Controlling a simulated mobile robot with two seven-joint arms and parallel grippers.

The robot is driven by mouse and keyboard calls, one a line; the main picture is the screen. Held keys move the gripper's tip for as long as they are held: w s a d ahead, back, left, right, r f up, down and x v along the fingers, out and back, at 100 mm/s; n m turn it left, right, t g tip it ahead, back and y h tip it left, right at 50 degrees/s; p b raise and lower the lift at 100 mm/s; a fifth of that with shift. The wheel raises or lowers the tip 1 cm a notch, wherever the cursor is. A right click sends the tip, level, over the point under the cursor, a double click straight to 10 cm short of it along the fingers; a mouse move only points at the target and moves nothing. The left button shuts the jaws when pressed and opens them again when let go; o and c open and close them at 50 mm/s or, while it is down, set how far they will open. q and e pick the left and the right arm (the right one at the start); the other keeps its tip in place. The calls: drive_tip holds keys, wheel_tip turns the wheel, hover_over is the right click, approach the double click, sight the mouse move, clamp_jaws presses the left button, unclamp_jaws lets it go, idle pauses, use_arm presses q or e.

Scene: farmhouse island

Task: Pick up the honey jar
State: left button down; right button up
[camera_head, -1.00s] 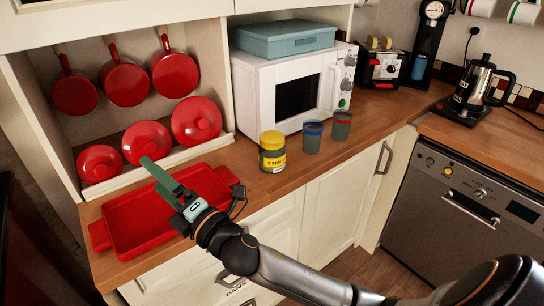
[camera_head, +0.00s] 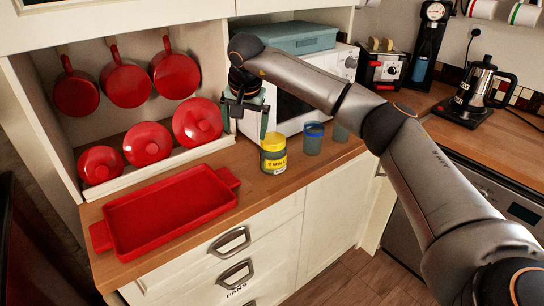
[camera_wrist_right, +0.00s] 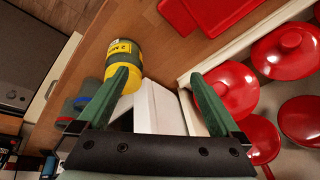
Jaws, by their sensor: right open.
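The jar (camera_head: 273,160), with a yellow lid and a yellow label, stands upright on the wooden counter in front of the white microwave. It is the only jar in view; I cannot tell what it holds. It also shows in the right wrist view (camera_wrist_right: 124,49), partly behind one green finger. My right gripper (camera_head: 246,122) points down, open and empty, above and slightly left of the jar in the head view. Its two green fingers (camera_wrist_right: 160,80) spread apart in the wrist view, with the jar beyond the left one. My left gripper is not in view.
A cup with a blue rim (camera_head: 313,139) stands just right of the jar, with another cup (camera_head: 341,133) beside it. The white microwave (camera_head: 290,118) is close behind. A red tray (camera_head: 170,210) lies to the left. Red lids (camera_head: 147,143) stand on the shelf.

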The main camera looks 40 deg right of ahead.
drive_tip(key=g+h, duration=0.1)
drive_tip(key=h, duration=0.1)
approach(272, 140)
drive_tip(key=x, duration=0.4)
drive_tip(key=shift+w+d+f, duration=0.15)
drive_tip(key=shift+d+f, duration=0.05)
drive_tip(key=shift+d, duration=0.15)
drive_tip(key=shift+a+p+x, duration=0.2)
drive_tip(key=shift+p+x, duration=0.45)
drive_tip(key=shift+x, duration=2.45)
clamp_jaws()
